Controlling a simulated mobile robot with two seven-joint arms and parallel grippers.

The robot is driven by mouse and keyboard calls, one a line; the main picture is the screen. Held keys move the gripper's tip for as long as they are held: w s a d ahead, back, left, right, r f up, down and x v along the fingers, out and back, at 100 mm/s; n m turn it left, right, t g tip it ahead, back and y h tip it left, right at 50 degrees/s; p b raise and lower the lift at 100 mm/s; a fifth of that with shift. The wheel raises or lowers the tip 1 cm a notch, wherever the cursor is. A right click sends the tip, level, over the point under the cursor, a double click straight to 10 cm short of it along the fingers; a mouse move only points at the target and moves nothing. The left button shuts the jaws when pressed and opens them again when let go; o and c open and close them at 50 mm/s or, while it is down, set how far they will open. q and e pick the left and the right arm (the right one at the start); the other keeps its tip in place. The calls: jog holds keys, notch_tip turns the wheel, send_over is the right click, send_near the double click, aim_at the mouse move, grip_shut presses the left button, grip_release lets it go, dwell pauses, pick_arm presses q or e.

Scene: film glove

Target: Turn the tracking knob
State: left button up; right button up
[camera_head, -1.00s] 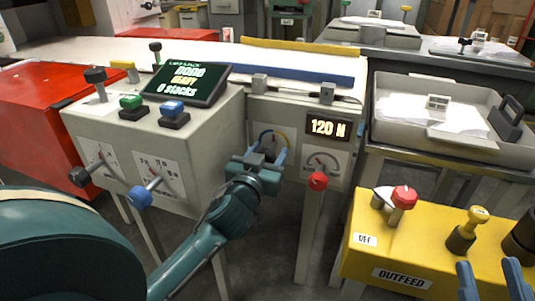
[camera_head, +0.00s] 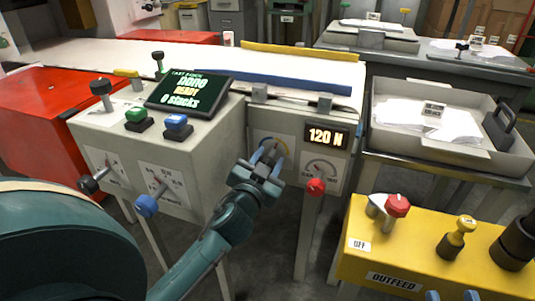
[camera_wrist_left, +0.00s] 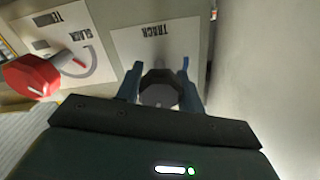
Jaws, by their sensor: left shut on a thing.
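The tracking knob (camera_wrist_left: 160,88) is dark and many-sided in the left wrist view, in front of a white plate (camera_wrist_left: 155,45) marked TRACK. My left gripper (camera_wrist_left: 160,80) is shut on it, with one blue finger on each side. In the head view my left gripper (camera_head: 270,160) is at the front of the grey machine, below the conveyor, and hides the knob. Part of a coloured dial arc (camera_head: 281,146) shows above the fingers. Only the tips of my right gripper (camera_head: 451,296) show at the bottom edge, spread apart with nothing visible between them.
A red knob (camera_head: 316,187) with a gauge sits just right of the tracking knob, under a 120 N display (camera_head: 326,136). A control box (camera_head: 205,150) with a blue-knobbed lever (camera_head: 146,206) stands left. A yellow OUTFEED box (camera_head: 430,255) stands right.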

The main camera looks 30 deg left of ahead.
pick_arm(q)
jog(key=o, duration=1)
jog(key=b+v, duration=0.1)
jog(key=v, duration=1.2)
jog(key=shift+s+b, duration=0.1)
jog(key=shift+b, duration=0.25)
pick_arm(e)
jog(key=shift+w+r+n+t+y, duration=0.15)
jog(key=shift+r+n+t+y, duration=0.2)
jog(key=shift+r, duration=0.25)
jog(key=shift+f, duration=0.2)
